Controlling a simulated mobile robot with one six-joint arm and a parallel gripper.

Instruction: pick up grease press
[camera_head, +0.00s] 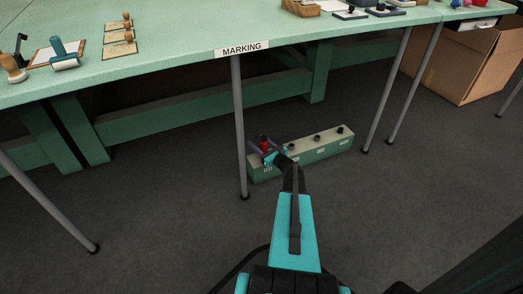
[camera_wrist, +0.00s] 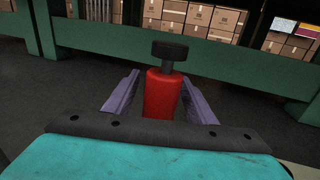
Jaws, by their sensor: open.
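A red cylinder with a black knob on top, likely the grease press (camera_wrist: 163,98), stands upright between my gripper's two purple fingers in the wrist view. In the head view the red cylinder (camera_head: 264,143) shows at the left end of a long green holder (camera_head: 320,153) on the floor under the table. My gripper (camera_wrist: 160,100) is open, with a finger on each side of the cylinder and a gap visible on both sides. In the head view my gripper (camera_head: 266,152) is at the holder's left end. The lower part of the cylinder is hidden in the wrist view.
Several black-topped items stand along the holder. A grey table leg (camera_head: 239,125) rises close to the left of the holder. The green table (camera_head: 170,50) with a MARKING label (camera_head: 242,48) is above. A cardboard box (camera_head: 460,65) stands at the right. The floor in front is clear.

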